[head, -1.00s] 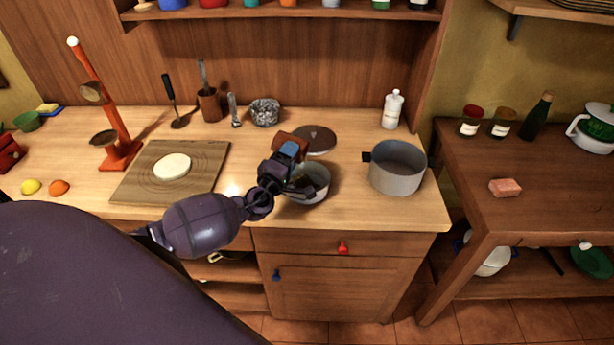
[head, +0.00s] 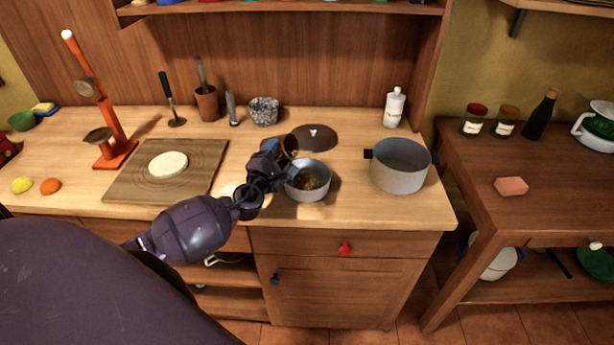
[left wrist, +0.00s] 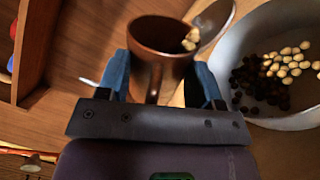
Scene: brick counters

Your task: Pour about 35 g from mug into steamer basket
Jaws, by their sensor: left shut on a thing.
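My left gripper (head: 276,158) is shut on a brown mug (head: 291,145) at the left rim of a small grey round vessel (head: 309,190), which I take to be the steamer basket. In the left wrist view the mug (left wrist: 158,38) sits between the blue fingertips (left wrist: 162,82), with its handle towards the gripper. The mug is tilted, and a few pale pieces show at its mouth. The vessel (left wrist: 228,48) is beside it and holds dark and pale bean-like pieces. How much is left in the mug is hidden. My right gripper is not in view.
A larger grey pot (head: 399,178) stands to the right. A dark round lid (head: 316,136) lies behind. A board (head: 125,185) with a pale disc (head: 168,164) and an orange stand (head: 118,150) are at left. The counter front is clear.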

